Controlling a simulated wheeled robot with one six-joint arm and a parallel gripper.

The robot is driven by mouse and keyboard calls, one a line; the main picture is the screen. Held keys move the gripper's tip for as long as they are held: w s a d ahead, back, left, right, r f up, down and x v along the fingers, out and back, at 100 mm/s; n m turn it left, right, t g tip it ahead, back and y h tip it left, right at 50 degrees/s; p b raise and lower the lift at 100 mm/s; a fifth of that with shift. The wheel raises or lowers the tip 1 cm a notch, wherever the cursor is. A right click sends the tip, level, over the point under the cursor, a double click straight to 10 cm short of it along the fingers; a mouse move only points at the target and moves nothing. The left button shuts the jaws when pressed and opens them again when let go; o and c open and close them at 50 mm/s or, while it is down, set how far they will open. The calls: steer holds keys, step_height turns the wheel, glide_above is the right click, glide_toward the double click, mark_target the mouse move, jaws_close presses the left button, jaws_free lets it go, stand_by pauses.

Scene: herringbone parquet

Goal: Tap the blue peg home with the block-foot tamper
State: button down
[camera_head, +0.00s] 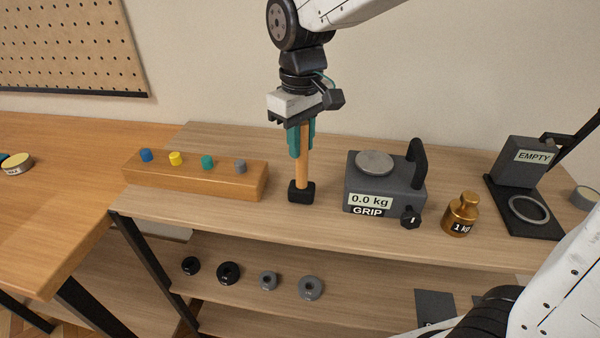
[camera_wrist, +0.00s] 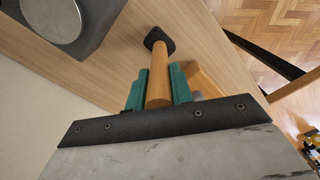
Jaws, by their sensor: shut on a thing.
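The block-foot tamper (camera_head: 303,165) has a light wooden handle and a black block foot. My gripper (camera_head: 301,140) is shut on its handle, with the teal fingers on either side. The tamper is upright, its foot at or just above the shelf top; I cannot tell whether it touches. The wrist view shows the handle (camera_wrist: 159,75) between the fingers (camera_wrist: 156,90). The blue peg (camera_head: 146,156) stands at the left end of a wooden peg block (camera_head: 220,184), with yellow, teal and grey pegs to its right. The tamper is to the right of the block.
A grip scale (camera_head: 385,186) reading 0.0 kg stands right of the tamper. A brass 1 kg weight (camera_head: 460,216) and a dark stand marked EMPTY (camera_head: 525,163) are farther right. Several ring weights (camera_head: 228,273) lie on the lower shelf.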

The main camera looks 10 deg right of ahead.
steer(key=shift+r, duration=2.7)
steer(key=c, duration=2)
jaws_free()
jaws_close()
steer(key=w+a+r+m, duration=0.2)
steer(key=w+a+r, duration=0.2)
steer(key=a, duration=0.7)
steer(key=w+a+r+m+t+y, duration=0.1)
steer(key=w+a, duration=0.4)
steer(key=a, duration=0.7)
steer(key=w+a+r+m+t+y, duration=0.1)
steer(key=w+a+r+m, duration=0.2)
steer(key=a, duration=0.9)
step_height(320, 180, up, 4)
steer(key=shift+w+f, duration=0.2)
steer(key=shift+w, duration=0.85)
steer(key=shift+f, duration=0.1)
steer(key=shift+f, duration=2.7)
